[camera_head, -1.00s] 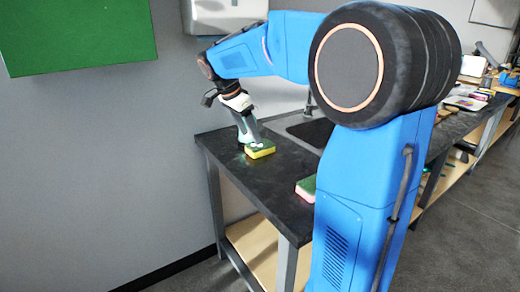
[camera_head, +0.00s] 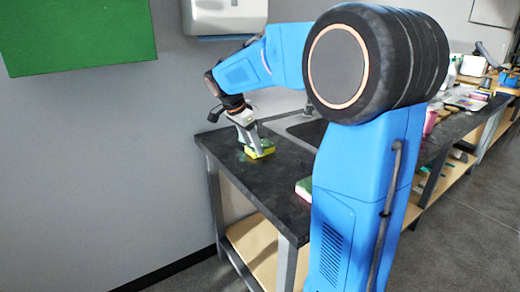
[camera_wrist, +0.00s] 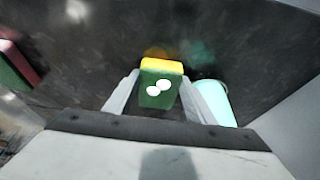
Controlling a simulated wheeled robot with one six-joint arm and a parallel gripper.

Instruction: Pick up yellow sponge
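The yellow sponge (camera_head: 262,152), with a green upper face, lies on the dark countertop near its left end. In the wrist view the sponge (camera_wrist: 160,85) shows its green face with two white spots and a yellow edge. My gripper (camera_head: 256,150) is lowered over it. In the wrist view my gripper's fingers (camera_wrist: 161,86) stand open on either side of the sponge, with narrow gaps. Firm contact is not visible.
A mint-coloured cup (camera_wrist: 214,103) stands close beside the right finger. A pink and green sponge (camera_head: 304,188) lies near the counter's front edge, partly hidden by my arm. A sink (camera_head: 312,131) is set in the dark counter (camera_head: 235,175). A wall (camera_head: 90,170) stands behind.

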